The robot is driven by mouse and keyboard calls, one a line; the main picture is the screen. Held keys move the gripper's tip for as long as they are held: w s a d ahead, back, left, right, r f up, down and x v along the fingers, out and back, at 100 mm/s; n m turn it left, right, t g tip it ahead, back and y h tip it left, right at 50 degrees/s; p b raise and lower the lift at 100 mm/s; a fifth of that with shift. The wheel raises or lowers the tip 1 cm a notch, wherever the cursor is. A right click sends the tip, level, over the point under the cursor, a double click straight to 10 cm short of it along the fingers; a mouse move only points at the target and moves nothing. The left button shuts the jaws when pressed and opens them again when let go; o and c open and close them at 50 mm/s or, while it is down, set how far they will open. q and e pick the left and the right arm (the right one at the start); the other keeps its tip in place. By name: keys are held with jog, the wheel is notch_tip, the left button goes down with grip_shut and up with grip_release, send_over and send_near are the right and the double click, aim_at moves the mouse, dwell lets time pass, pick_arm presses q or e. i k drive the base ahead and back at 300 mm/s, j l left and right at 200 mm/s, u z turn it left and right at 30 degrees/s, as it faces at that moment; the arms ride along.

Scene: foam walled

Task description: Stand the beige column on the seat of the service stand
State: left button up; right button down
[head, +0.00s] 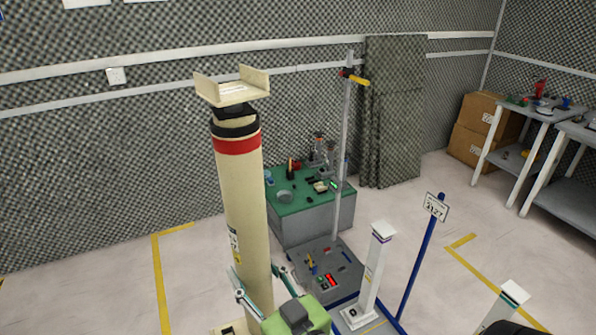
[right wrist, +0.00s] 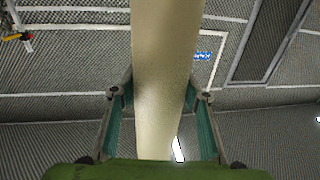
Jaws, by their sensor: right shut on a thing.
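The beige column (head: 243,190) is tall and looks roughly upright, with red and black bands near its top and a U-shaped cradle on top. My green right gripper (head: 258,278) is shut on its lower part, one finger on each side. The right wrist view shows the column (right wrist: 165,60) between the fingers of the right gripper (right wrist: 158,95). The column's foot is at the bottom edge, and what it rests on cannot be seen. A blue frame with a white post (head: 374,265) stands to the right; which part is the service stand's seat is unclear. My left gripper is not in view.
A blue pole with a sign (head: 436,207) rises right of the white post. Behind are a grey mast (head: 343,160) on a dark base and a green-topped bench (head: 300,203) with tools. A second white post (head: 510,297) is at lower right. Open floor lies left.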

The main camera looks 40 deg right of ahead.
aim_at(333, 263)
jog(key=i+j+z, duration=0.1)
jog(key=i+z, duration=0.25)
jog(key=i, duration=0.65)
jog(key=i+l+z, duration=0.3)
jog(key=i, duration=0.25)
jog(key=i+z, duration=0.25)
jog(key=i, duration=0.25)
